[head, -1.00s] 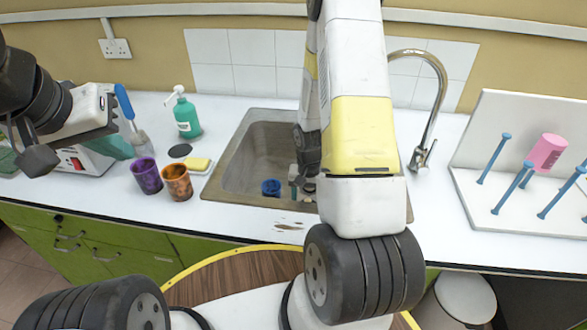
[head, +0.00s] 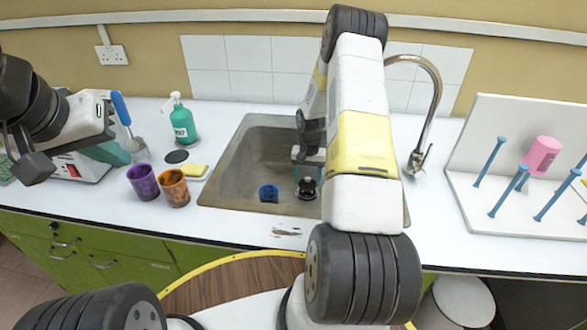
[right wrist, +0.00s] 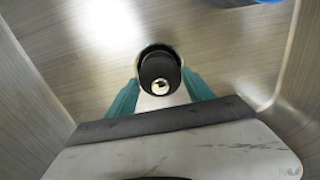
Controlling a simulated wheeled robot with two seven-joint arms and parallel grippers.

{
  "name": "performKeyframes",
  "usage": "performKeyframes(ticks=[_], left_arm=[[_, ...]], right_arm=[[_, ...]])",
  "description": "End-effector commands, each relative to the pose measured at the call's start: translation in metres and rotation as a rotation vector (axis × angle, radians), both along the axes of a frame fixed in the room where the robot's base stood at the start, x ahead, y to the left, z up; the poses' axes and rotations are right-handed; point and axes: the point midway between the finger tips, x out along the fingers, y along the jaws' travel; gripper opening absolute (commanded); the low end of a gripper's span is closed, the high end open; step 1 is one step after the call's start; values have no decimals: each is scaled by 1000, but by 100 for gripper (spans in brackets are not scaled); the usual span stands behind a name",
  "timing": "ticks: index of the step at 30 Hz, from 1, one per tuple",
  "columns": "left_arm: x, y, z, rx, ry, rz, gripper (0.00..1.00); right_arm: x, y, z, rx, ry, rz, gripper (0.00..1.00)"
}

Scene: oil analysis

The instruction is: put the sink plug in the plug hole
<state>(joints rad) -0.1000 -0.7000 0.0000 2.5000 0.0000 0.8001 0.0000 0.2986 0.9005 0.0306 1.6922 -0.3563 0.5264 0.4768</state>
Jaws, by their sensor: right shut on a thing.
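The black sink plug (head: 307,184) is in the sink (head: 237,178), near its front. It shows in the right wrist view (right wrist: 160,70) as a dark round piece with a shiny metal knob. My right gripper (head: 307,175) is shut on it from above, with teal fingers on both sides. A pale rim of the plug hole (right wrist: 144,52) shows around the plug in the right wrist view. The plug is over the hole; I cannot tell whether it is seated. My left gripper (head: 117,150) is over the counter at the left, its fingertips unclear.
A blue cup (head: 269,193) stands in the sink beside the plug. Purple (head: 143,182) and orange (head: 174,188) cups, a sponge (head: 183,170) and a green soap bottle (head: 183,124) stand left of the sink. A tap (head: 432,110) and a peg rack (head: 520,190) are to the right.

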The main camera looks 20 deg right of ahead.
Motion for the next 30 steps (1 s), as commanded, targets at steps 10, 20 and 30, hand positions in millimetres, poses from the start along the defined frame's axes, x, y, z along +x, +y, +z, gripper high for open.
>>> performKeyframes(ticks=[10,20,30], left_arm=[[0,0,0,0,0,0,0],[0,0,0,0,0,0,0],[0,0,0,0,0,0,0]], right_arm=[[-3,1,-30,1,5,0,21],[-3,1,-33,1,5,1,82],[-3,1,-30,1,4,0,82]])
